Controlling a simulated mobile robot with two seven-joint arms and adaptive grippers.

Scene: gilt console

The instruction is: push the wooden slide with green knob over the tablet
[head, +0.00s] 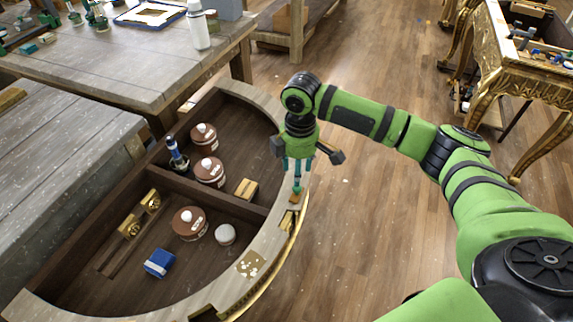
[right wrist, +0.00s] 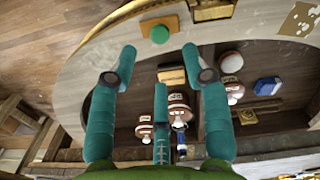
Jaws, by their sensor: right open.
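The wooden slide (right wrist: 151,23) lies on the pale curved rim, its round green knob (right wrist: 159,34) on top. In the head view only a bit of the slide (head: 295,199) shows below my right gripper. Right beside it on the rim is a gold-framed inset (right wrist: 212,9), also in the head view (head: 288,221); I cannot tell whether this is the tablet. My right gripper (head: 297,186) points down over the rim by the slide. Its teal fingers (right wrist: 158,75) are spread and empty, apart from the knob in the wrist view. My left gripper is not in view.
The half-round console's rim (head: 268,108) encloses dark compartments with brown lidded jars (head: 190,222), a white round jar (head: 225,234), a small wooden box (head: 246,188) and a blue box (head: 159,263). Open floor is at right.

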